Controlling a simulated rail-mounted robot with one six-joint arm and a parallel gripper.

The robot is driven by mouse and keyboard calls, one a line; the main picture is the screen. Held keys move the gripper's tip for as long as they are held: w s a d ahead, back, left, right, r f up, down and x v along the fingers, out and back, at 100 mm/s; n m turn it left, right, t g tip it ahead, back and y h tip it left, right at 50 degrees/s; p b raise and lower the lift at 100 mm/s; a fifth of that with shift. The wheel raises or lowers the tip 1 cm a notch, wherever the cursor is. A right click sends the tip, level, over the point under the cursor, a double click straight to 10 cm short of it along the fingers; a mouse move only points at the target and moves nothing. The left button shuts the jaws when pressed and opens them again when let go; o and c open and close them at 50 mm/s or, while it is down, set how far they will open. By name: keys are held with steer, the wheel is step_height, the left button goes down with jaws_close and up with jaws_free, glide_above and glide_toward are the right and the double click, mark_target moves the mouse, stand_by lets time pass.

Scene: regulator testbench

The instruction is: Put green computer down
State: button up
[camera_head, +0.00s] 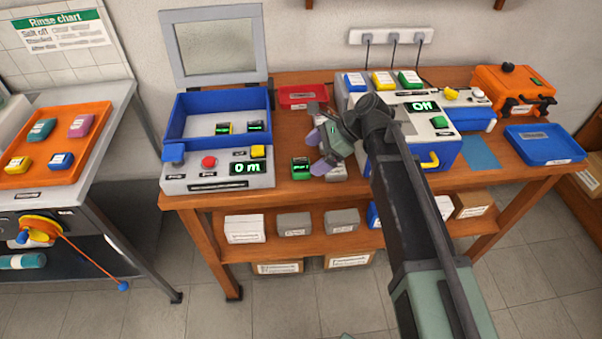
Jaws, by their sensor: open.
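A small green computer (300,169) with a dark face and lit green text stands on the wooden workbench, near its front edge. My gripper (317,152) is just right of and above it, with its purple-tipped fingers apart and nothing seen between them. The lower fingertip overlaps or nearly meets the computer's right side in the picture; I cannot tell if they touch. A second green device (410,78) sits on the back of the blue-and-grey test unit, beside a yellow and a blue one.
An open blue box (176,118) with a grey control panel stands to the left of my gripper. A red tray (302,96) lies behind it. A grey block (336,173) is close on the right. The test unit (452,148) stands behind my arm.

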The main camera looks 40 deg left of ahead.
mark_target(301, 164)
steer(key=b+x, duration=0.3)
steer(key=x, duration=0.2)
steer(key=shift+w+d+f, duration=0.1)
steer(key=shift+w+d, duration=0.05)
steer(key=shift+r, duration=0.2)
steer(key=c, duration=1.1)
step_height(301, 164, up, 20)
steer(key=p, duration=2)
steer(key=shift+r, duration=0.1)
